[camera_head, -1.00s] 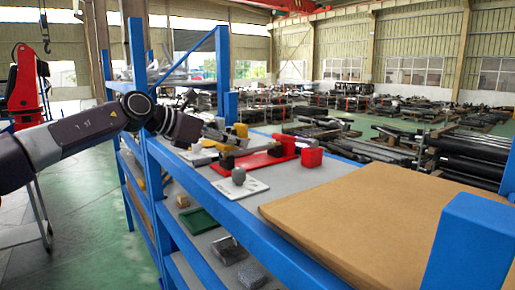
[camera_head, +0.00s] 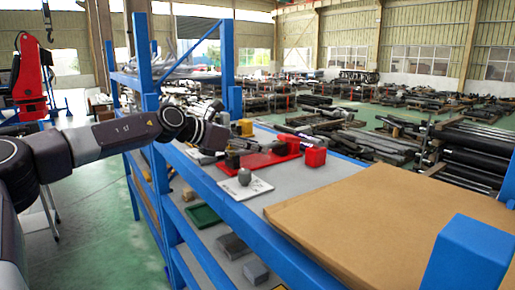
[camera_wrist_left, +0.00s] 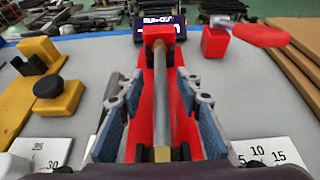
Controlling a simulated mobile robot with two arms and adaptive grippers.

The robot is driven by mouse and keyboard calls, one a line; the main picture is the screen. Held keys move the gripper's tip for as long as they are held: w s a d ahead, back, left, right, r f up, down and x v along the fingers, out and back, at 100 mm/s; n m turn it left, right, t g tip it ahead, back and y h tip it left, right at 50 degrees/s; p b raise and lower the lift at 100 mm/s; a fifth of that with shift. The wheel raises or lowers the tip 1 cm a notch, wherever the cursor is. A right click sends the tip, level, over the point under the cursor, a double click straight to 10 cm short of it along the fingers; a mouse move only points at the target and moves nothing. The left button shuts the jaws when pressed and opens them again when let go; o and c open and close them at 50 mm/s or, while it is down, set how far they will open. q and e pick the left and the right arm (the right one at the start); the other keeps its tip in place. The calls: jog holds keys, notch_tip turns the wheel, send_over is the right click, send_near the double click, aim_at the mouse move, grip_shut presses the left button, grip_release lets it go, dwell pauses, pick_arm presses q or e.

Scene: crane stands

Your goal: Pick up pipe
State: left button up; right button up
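The pipe (camera_wrist_left: 160,90) is a thin grey-brown rod in the left wrist view. It lies lengthwise over a long red stand (camera_wrist_left: 145,120), with a red block at its far end and a dark holder with a brass-coloured piece near the wrist. My left gripper (camera_wrist_left: 160,82) is open, with one blue-grey finger on each side of the pipe and visible gaps between. In the head view my left gripper (camera_head: 222,143) is over the left end of the red stand (camera_head: 268,158), and the pipe cannot be made out there. My right gripper is not in view.
Yellow blocks (camera_wrist_left: 57,96) stand left of the stand. White numbered cards (camera_wrist_left: 272,152) lie near the wrist. The blue rack (camera_head: 225,195) has lower shelves holding a green tray (camera_head: 203,215). A brown board (camera_head: 385,220) covers the right.

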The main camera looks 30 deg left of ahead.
pick_arm(q)
grip_shut()
jog(key=shift+r, duration=0.1)
dwell(0.3)
